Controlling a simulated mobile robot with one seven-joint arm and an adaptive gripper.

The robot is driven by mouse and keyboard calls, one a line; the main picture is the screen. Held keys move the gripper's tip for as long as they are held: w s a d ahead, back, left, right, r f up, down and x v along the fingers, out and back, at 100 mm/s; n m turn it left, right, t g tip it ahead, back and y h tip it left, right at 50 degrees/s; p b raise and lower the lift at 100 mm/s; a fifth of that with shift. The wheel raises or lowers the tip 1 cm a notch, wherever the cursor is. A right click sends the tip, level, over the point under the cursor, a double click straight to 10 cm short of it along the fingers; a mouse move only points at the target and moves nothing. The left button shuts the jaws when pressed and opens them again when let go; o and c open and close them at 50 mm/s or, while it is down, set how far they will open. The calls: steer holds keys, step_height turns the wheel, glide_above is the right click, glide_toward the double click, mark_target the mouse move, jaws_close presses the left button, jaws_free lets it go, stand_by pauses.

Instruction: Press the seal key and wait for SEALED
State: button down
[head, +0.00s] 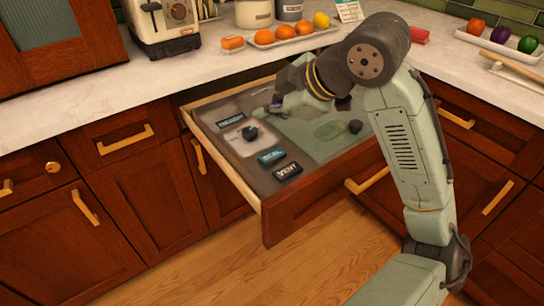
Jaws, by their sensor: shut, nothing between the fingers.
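An open drawer holds a control panel (250,148) on its left side. On it are a teal key (271,156) that appears to read SEAL and a dark key marked VENT (288,171). A small dark display (231,121) with pale lettering sits farther back on the panel; its word is too small to read surely. A black knob (249,133) stands between display and keys. My gripper (269,109) is shut and empty, above the back of the drawer, behind the keys and apart from them.
A glass-like lid (318,134) with a black knob (355,127) fills the drawer's right side. The wooden drawer front (325,196) rises before the keys. A tray of oranges (286,38) and a toaster-like appliance (163,22) stand on the counter behind.

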mark_target(270, 157)
step_height(270, 157, down, 8)
steer(key=b, duration=0.5)
steer(key=shift+r+b, duration=0.15)
steer(key=shift+b, duration=0.2)
stand_by(0.9)
steer(key=shift+f, duration=0.4)
steer(key=shift+f+b, duration=0.45)
steer(key=shift+b, duration=0.1)
stand_by(0.3)
steer(key=shift+r, duration=0.1)
steer(key=shift+r+p, duration=0.75)
step_height(270, 157, up, 5)
steer(key=p, duration=0.4)
steer(key=shift+r, duration=0.1)
